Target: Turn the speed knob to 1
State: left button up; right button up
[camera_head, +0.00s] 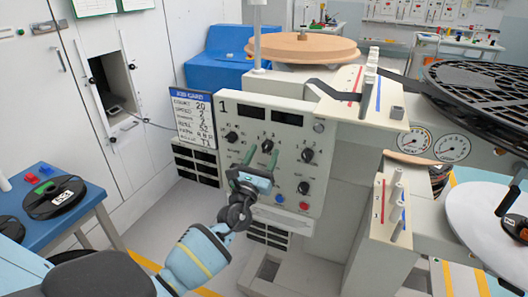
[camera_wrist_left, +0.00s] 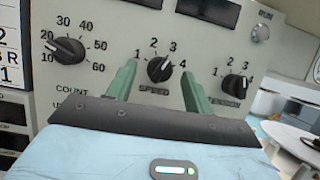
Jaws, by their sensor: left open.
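The speed knob (camera_head: 267,145) is a black pointer dial in the middle of the grey control panel (camera_head: 243,113). In the left wrist view the speed knob (camera_wrist_left: 160,69) sits above the SPEED label, with marks 1 to 4 around it. Its pointer appears to lean up and right, toward 3. My left gripper (camera_head: 263,157) is open in front of the panel. In the left wrist view its green fingers (camera_wrist_left: 158,80) stand on either side of the speed knob, apart from it as far as I can tell. My right gripper is not in view.
The count knob (camera_wrist_left: 68,51) is left of the speed knob and the tension knob (camera_wrist_left: 235,85) is right. A job card (camera_head: 193,118) stands at the panel's left.

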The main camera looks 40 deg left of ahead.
pick_arm(q)
jog(key=shift+w+a+r, duration=0.15)
jog(key=shift+w+r, duration=0.1)
jog(key=shift+w, duration=0.3)
jog(key=c, duration=1)
